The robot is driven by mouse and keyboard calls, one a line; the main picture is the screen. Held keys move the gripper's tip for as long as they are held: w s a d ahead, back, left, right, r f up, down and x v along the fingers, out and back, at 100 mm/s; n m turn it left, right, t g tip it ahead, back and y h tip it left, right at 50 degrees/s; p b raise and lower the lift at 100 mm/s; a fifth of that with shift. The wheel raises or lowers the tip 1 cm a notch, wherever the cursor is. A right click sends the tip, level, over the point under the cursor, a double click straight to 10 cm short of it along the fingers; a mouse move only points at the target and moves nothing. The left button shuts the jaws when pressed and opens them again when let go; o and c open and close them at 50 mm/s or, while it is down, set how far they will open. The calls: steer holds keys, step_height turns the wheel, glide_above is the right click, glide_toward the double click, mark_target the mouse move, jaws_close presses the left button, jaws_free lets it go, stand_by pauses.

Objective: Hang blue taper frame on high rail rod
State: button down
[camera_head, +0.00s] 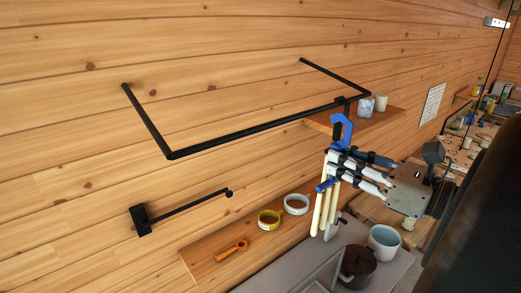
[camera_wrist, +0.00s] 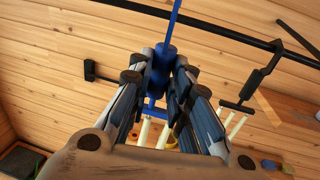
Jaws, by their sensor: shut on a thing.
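The blue taper frame (camera_head: 341,130) has a hook at its top and pale tapers (camera_head: 318,212) hanging below. My gripper (camera_head: 337,163) is shut on its blue stem, which also shows between the fingers in the wrist view (camera_wrist: 160,75). The high rail rod (camera_head: 265,128) is black and stands out from the wall on two arms. In the head view the blue hook appears just below the rod, near its right end. In the wrist view the stem crosses in front of the rod (camera_wrist: 215,27). I cannot tell whether they touch; the hook's tip is out of the wrist view.
A black frame with pale tapers (camera_wrist: 239,106) hangs from the rod to the right. A shorter black rod (camera_head: 190,206) is lower on the wall. A shelf (camera_head: 378,121) with cups is behind.

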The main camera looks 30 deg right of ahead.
steer(key=d+f+b+x, duration=0.1)
steer(key=f+b+x, duration=0.1)
steer(key=x, duration=0.9)
steer(key=shift+w+d+b, duration=0.35)
steer(key=shift+w+b, duration=0.15)
stand_by(0.3)
steer(key=c, duration=1.4)
jaws_free()
